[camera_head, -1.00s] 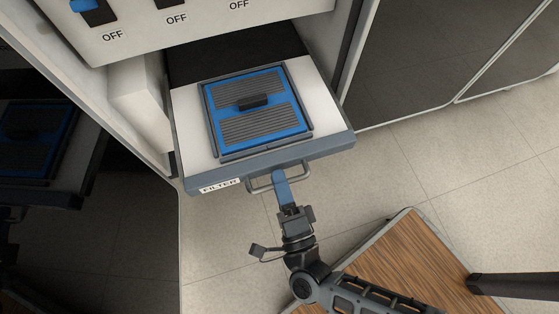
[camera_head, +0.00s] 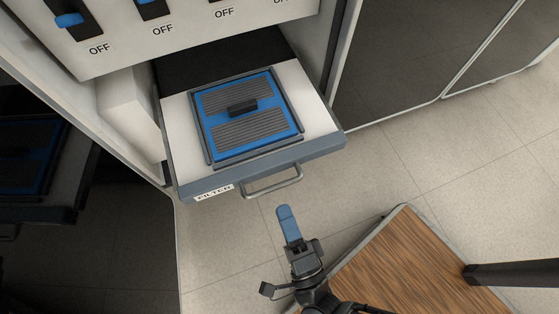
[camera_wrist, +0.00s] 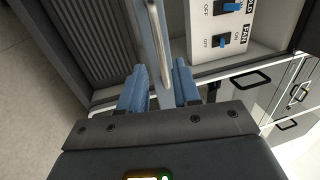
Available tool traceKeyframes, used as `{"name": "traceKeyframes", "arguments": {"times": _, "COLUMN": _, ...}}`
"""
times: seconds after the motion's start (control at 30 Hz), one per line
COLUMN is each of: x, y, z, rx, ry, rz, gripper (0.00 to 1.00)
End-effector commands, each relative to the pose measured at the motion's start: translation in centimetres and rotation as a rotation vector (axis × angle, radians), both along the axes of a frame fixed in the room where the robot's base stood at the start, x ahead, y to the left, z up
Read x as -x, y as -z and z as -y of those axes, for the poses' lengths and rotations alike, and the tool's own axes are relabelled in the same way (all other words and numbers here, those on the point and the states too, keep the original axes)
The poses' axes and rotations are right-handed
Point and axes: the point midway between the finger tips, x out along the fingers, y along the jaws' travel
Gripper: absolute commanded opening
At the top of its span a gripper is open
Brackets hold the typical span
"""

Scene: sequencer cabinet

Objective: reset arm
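My gripper (camera_head: 284,212) has blue fingers and hangs in front of the open filter drawer (camera_head: 325,148). In the head view a small gap of floor shows between the fingertips and the drawer's grey bar handle (camera_head: 273,187). In the wrist view the two blue fingers (camera_wrist: 159,82) stand apart with nothing held between them. The handle (camera_wrist: 159,45) shows beyond them, lined up with the gap. A blue-framed filter (camera_head: 245,118) with grey pleats and a black grip lies flat in the drawer.
Above the drawer is a panel (camera_head: 190,38) with blue switches, several marked OFF. A dark glossy surface (camera_head: 90,240) is at the left. A wood-topped surface (camera_head: 415,265) with a grey edge lies right of my gripper. Floor is clear between it and the cabinet.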

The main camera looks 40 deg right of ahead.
Motion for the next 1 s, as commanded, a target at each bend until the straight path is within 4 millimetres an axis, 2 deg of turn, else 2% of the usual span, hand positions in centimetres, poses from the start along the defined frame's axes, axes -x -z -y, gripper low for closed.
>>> {"name": "traceKeyframes", "arguments": {"times": 0.17, "x": 0.9, "y": 0.1, "z": -0.3, "rx": 0.0, "ry": -0.001, "rz": 0.001, "gripper": 0.32}}
{"name": "traceKeyframes", "arguments": {"times": 0.77, "x": 1.0, "y": 0.0, "z": -0.2, "rx": 0.009, "ry": -0.003, "rz": -0.005, "gripper": 0.32}}
{"name": "traceKeyframes", "arguments": {"times": 0.87, "x": 1.7, "y": -0.9, "z": 0.1, "rx": 0.054, "ry": -0.016, "rz": -0.028, "gripper": 0.32}}
{"name": "traceKeyframes", "arguments": {"times": 1.0, "x": 3.5, "y": -3.7, "z": 1.1, "rx": 0.211, "ry": -0.053, "rz": -0.097, "gripper": 0.32}}
